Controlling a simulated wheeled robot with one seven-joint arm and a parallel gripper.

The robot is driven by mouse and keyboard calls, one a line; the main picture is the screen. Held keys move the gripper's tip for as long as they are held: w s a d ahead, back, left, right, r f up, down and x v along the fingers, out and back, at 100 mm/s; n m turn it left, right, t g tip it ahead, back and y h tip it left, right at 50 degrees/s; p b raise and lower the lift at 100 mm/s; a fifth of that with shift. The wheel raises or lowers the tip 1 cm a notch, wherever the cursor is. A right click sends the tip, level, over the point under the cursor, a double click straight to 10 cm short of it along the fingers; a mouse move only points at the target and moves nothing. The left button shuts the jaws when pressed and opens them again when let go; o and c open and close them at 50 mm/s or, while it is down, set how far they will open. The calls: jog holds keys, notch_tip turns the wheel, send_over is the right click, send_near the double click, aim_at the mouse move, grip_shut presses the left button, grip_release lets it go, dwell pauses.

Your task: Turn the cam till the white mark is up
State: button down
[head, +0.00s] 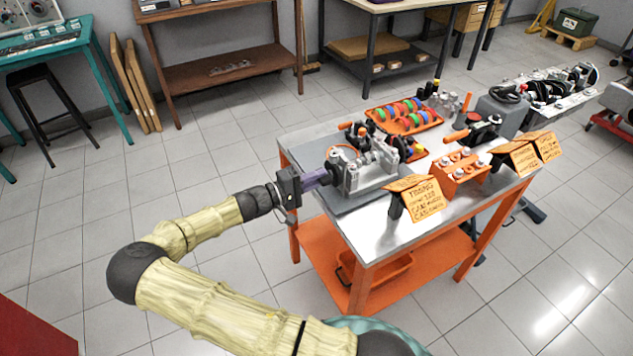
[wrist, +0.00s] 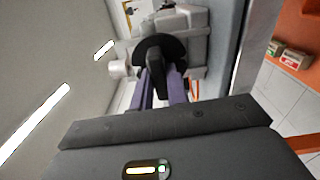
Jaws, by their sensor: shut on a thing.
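The cam unit is a grey metal block (head: 368,172) on the near left part of the workbench. A black round part (wrist: 150,48) with a dark bar across its front shows on its side in the wrist view. My gripper (head: 328,177) reaches the block from the left. Its two purple fingers are shut on the dark bar (wrist: 158,75), one finger on each side. I cannot make out a white mark on the cam in either view. The fingers hide part of the black round part.
An orange tray (head: 430,124) with coloured rings stands behind the block. An orange rack (head: 458,172) and folded orange cards, one a timing card (head: 420,200), stand to its right. An orange bin (head: 385,268) sits on the lower shelf. The floor left of the bench is clear.

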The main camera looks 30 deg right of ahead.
jog(key=shift+f+m, duration=0.1)
jog(key=shift+m, duration=0.3)
jog(key=c, duration=1.4)
grip_release()
jog(key=shift+a, duration=0.15)
jog(key=a, duration=0.5)
jog(key=a+b, duration=0.1)
jog(key=a, duration=0.5)
jog(key=a+b, duration=0.1)
jog(key=a, duration=0.5)
jog(key=shift+s+a, duration=0.15)
jog(key=shift+s, duration=0.15)
